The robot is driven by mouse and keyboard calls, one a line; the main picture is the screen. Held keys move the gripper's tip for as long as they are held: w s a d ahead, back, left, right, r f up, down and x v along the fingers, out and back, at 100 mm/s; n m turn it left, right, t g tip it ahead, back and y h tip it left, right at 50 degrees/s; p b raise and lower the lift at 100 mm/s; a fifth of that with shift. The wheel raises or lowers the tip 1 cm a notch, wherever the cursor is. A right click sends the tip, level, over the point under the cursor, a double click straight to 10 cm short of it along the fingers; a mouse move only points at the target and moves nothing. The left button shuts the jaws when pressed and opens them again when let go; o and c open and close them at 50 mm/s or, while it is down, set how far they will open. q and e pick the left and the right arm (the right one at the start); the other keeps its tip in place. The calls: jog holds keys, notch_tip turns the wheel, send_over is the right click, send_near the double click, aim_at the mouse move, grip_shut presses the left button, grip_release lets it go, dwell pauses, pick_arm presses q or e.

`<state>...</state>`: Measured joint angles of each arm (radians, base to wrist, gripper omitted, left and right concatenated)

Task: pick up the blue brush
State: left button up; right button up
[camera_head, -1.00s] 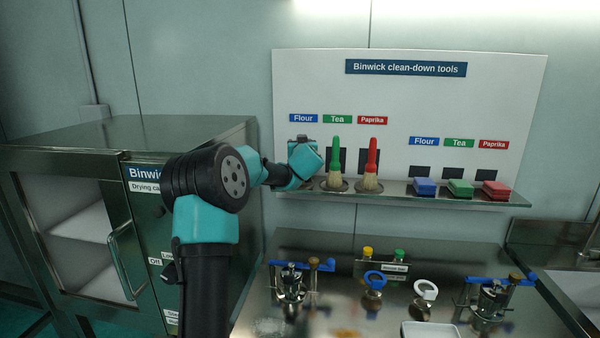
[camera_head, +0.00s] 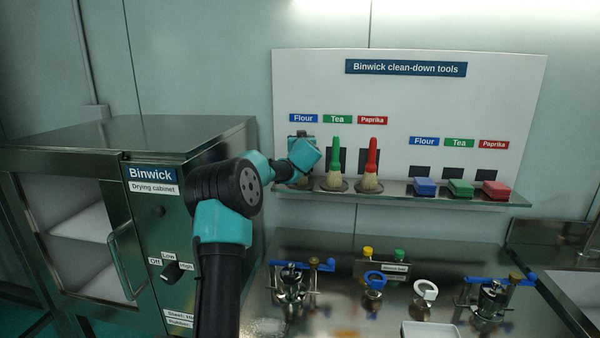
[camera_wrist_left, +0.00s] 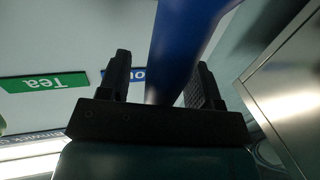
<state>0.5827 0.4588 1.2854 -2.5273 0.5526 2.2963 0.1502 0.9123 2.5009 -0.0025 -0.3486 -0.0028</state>
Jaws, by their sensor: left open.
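The blue brush (camera_wrist_left: 182,45) shows in the left wrist view as a thick blue handle running between the two fingers of my left gripper (camera_wrist_left: 163,68). The fingers stand apart on either side of the handle; the right one is close to it or partly behind it. In the head view my left arm (camera_head: 300,155) reaches to the shelf's left end under the blue Flour label (camera_head: 303,118), and it hides most of the brush and the fingers. My right gripper is not in view.
A green brush (camera_head: 336,165) and a red brush (camera_head: 371,165) stand close to the right on the steel shelf (camera_head: 400,194). Blue, green and red blocks sit further right. A drying cabinet (camera_head: 190,140) stands at left. Clamps and fittings lie on the bench below.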

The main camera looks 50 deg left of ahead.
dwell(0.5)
pick_arm(q)
jog(key=c, duration=1)
